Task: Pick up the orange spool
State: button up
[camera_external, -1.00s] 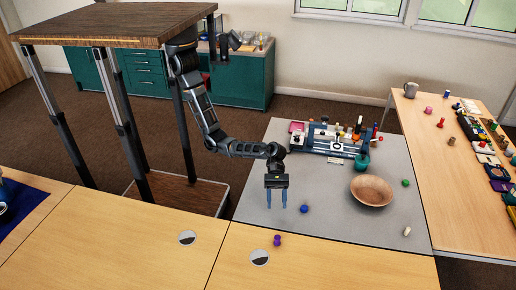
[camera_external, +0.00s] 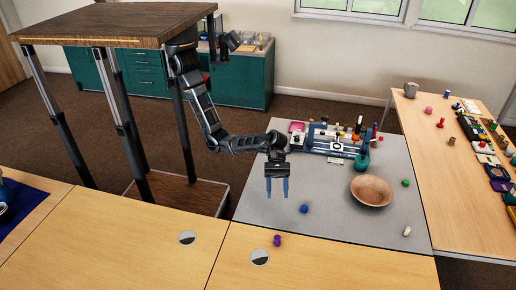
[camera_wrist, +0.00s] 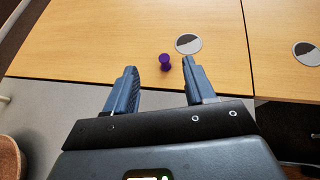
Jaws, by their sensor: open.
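I cannot clearly pick out an orange spool. A small orange piece (camera_external: 355,137) shows among the items at the blue-grey rack in the external view, but it is too small to tell its shape. My gripper (camera_external: 277,193) is open and empty above the grey table, fingers pointing down, well to the left of and nearer than that piece. In the wrist view my gripper (camera_wrist: 159,80) has its fingers spread, with nothing between them. A purple spool (camera_wrist: 164,62) shows beyond the fingertips on the wooden table, and no orange thing shows there.
The grey table (camera_external: 330,226) also bears a wooden bowl (camera_external: 371,190), a blue ball (camera_external: 304,209), a green piece (camera_external: 405,183) and a white piece (camera_external: 407,231). The blue-grey rack (camera_external: 336,148) is crowded. The right-hand wooden table (camera_external: 440,165) holds several small objects.

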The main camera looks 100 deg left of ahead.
notch_tip(320, 180, up, 12)
jog(key=w+a+n+t+y+p, duration=0.2)
jog(key=w+a+n+t, duration=0.15)
jog(key=a, duration=0.75)
jog(key=w+a+n+t+y+p, duration=0.1)
jog(key=w+a+n+t+p, duration=0.2)
jog(key=a, duration=0.7)
jog(key=w+a+n+t+y, duration=0.1)
jog(key=w+a+n+y, duration=0.3)
jog(key=a, duration=0.7)
jog(key=s+a+f+n+t+y+p, duration=0.1)
jog(key=s+a+n+y+p, duration=0.3)
jog(key=a, duration=1.5)
jog(key=s+a+n+t+y+p, duration=0.1)
jog(key=s+a+n+y, duration=0.5)
jog(key=a, duration=1.2)
jog(key=shift+m+h, duration=0.6)
jog(key=shift+m, duration=0.35)
notch_tip(320, 180, down, 21)
jog(key=shift+s+f, duration=0.15)
jog(key=shift+f, duration=0.3)
jog(key=shift+t+x, duration=0.25)
jog(key=shift+x, duration=0.75)
jog(key=x, duration=0.2)
jog(key=b+x, duration=0.1)
jog(key=r+x, duration=0.1)
jog(key=x, duration=0.1)
jog(key=shift+w+a+f, duration=0.2)
jog(key=shift+w, duration=0.25)
jog(key=shift+c, duration=0.4)
